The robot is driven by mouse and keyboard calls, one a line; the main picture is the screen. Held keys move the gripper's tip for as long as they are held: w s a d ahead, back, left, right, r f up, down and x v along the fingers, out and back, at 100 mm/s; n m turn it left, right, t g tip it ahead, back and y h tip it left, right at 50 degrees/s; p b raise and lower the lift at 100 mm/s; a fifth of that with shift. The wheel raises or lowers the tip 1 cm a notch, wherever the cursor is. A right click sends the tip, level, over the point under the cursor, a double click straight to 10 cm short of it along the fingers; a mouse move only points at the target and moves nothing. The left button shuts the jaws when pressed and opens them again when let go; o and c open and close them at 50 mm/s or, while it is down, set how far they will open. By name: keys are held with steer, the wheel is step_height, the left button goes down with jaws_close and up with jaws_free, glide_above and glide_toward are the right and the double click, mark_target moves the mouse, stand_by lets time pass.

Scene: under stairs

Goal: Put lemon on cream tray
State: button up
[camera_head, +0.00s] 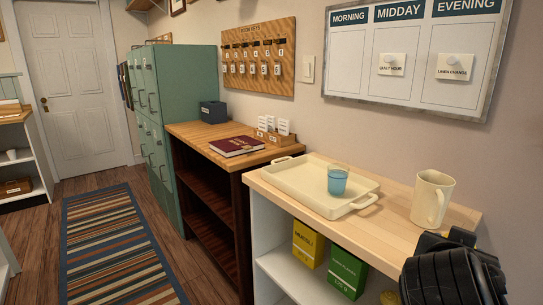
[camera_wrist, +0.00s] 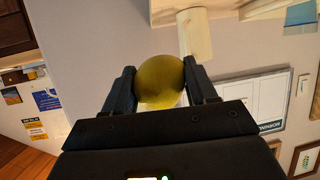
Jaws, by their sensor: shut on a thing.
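The lemon (camera_wrist: 160,82) is yellow and rounded, held between the two black fingers of my gripper (camera_wrist: 163,78) in the wrist view. In the head view my gripper (camera_head: 452,272) is at the bottom right, by the near end of the counter, and hides most of the lemon; a bit of yellow (camera_head: 461,235) shows behind it. The cream tray (camera_head: 290,183) lies flat on the light wood counter, left of and beyond my gripper.
Yellow (camera_head: 308,244) and green (camera_head: 346,273) boxes are on the shelf below. A red book (camera_head: 237,146) lies on the farther cabinet. The wall is close behind the counter.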

steer(key=s+a+f+n+t+y, duration=0.1)
steer(key=a+f+n+y, duration=0.2)
steer(key=f, duration=0.7)
steer(key=s+a+f+n+t+y, duration=0.1)
steer(key=s+a+f+n+y, duration=0.1)
steer(key=f, duration=0.9)
steer(key=s+a+f+n+t+y, duration=0.1)
steer(key=a+f+n+y, duration=0.3)
steer(key=f, duration=0.7)
steer(key=shift+s+a+f+t+y, duration=0.2)
steer(key=shift+a+t+y, duration=0.1)
steer(key=shift+a+t, duration=0.3)
steer(key=shift+w+r, duration=0.1)
steer(key=shift+r, duration=0.1)
